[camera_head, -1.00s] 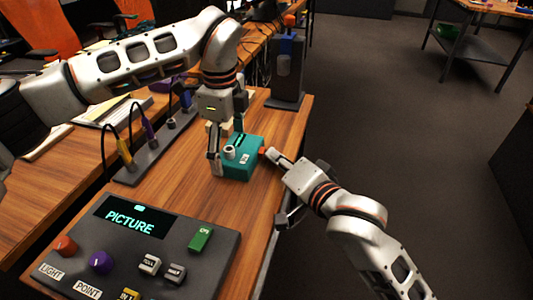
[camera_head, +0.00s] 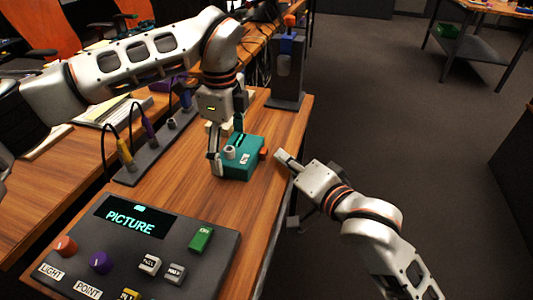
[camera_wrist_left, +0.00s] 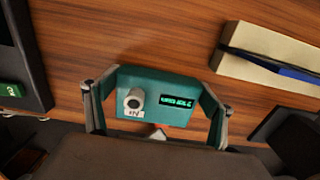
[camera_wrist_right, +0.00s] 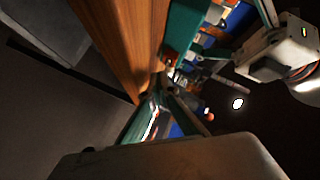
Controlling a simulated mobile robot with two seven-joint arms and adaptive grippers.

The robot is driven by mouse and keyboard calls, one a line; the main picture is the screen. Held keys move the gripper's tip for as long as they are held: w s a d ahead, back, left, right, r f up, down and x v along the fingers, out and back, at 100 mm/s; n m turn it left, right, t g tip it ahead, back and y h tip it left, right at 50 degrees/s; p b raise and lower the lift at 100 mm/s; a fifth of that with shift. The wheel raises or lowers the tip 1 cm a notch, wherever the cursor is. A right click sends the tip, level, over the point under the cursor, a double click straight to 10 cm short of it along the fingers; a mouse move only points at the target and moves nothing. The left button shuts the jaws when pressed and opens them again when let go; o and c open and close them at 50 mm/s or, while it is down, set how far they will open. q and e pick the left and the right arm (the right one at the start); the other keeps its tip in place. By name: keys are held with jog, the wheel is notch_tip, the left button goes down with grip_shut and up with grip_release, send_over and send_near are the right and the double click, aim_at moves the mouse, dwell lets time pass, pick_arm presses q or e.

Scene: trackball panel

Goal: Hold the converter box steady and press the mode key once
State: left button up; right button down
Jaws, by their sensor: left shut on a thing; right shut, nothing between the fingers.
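The teal converter box (camera_head: 240,171) sits on the wooden desk; the left wrist view shows its top (camera_wrist_left: 178,118) with a grey knob and a small lit display, text too small to read surely. My left gripper (camera_head: 228,150) reaches down from above, its fingers shut on two opposite sides of the box. An orange-red key (camera_head: 264,153), apparently the mode key, sticks out of the box's right side. My right gripper (camera_head: 282,157) is shut and empty, pointing at that key from the right, with a small gap between them. The key's lettering cannot be seen.
A dark panel (camera_head: 185,225) with a PICTURE screen, knobs and keys lies at the front left. A grey strip with upright cabled plugs (camera_head: 155,155) stands left of the box. A dark stand (camera_head: 287,80) is behind. The desk's right edge runs under my right gripper.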

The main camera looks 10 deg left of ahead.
pick_arm(q)
jog(key=shift+f, duration=0.1)
pick_arm(e)
jog(key=shift+s+d, duration=0.15)
jog(key=shift+d, duration=1)
jog(key=shift+s+d, duration=0.15)
jog(key=shift+d, duration=1)
jog(key=s+d+r, duration=0.4)
jog(key=s, duration=0.2)
jog(key=shift+d+r, duration=0.35)
jog(key=shift+d, duration=0.05)
jog(key=shift+s, duration=0.1)
pick_arm(q)
jog(key=o, duration=1.2)
notch_tip(320, 180, up, 12)
